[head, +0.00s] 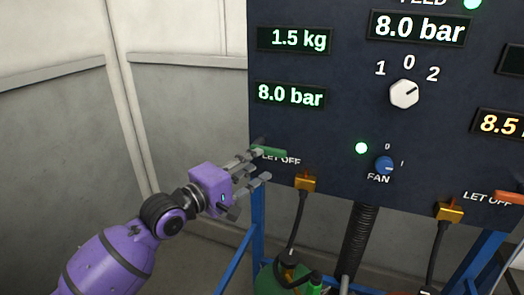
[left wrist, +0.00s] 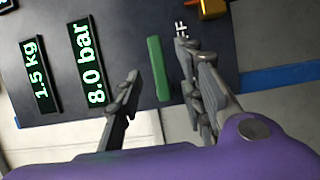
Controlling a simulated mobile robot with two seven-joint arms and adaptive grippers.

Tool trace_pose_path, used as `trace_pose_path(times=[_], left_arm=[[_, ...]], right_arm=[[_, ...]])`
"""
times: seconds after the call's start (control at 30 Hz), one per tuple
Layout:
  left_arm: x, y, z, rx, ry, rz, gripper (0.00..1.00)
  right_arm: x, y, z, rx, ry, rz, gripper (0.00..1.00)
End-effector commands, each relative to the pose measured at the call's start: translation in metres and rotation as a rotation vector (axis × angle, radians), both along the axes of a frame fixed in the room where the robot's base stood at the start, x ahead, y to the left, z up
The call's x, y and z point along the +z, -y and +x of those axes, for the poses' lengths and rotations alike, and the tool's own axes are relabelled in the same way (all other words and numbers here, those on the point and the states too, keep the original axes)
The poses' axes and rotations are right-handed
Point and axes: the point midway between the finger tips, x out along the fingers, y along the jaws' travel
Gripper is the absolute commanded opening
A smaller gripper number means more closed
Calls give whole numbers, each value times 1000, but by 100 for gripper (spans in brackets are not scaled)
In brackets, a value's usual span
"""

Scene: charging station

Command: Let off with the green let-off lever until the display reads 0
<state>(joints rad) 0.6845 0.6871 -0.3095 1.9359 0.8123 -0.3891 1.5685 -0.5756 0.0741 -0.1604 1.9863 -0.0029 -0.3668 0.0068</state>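The green let-off lever (head: 269,152) sticks out at the lower left of the dark panel, above its "LET OFF" label. It also shows in the left wrist view (left wrist: 158,68), lying between my open fingers and a little beyond them. My left gripper (head: 258,172) is open and empty, close to the lever at the panel's lower left corner. Whether a finger touches the lever cannot be told. The left display (head: 290,95) reads 8.0 bar in green, and the display above it (head: 294,39) reads 1.5 kg. My right gripper is not in view.
An orange lever (head: 508,197) with its own "LET OFF" label is at the right. A white selector knob (head: 404,94) and a blue fan knob (head: 384,165) sit between. Brass fittings (head: 305,182) with hoses hang below the panel, above a green cylinder (head: 276,283).

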Motion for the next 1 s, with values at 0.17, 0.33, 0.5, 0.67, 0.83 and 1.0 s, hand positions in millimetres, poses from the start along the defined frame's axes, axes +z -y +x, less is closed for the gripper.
trace_pose_path(times=[0.17, 0.33, 0.5, 0.67, 0.83, 1.0], left_arm=[[3, 12, 8, -6, 5, -4, 36], [4, 29, 30, -5, 4, -2, 36], [3, 45, 49, -4, 4, -1, 36], [2, 52, 57, -4, 4, -1, 36], [2, 53, 59, -3, 4, 0, 36], [2, 53, 58, -3, 4, 0, 28]], right_arm=[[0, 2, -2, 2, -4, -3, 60], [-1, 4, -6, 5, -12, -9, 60], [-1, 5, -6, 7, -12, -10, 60], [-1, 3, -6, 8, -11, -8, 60], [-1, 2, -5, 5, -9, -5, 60], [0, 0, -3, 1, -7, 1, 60]])
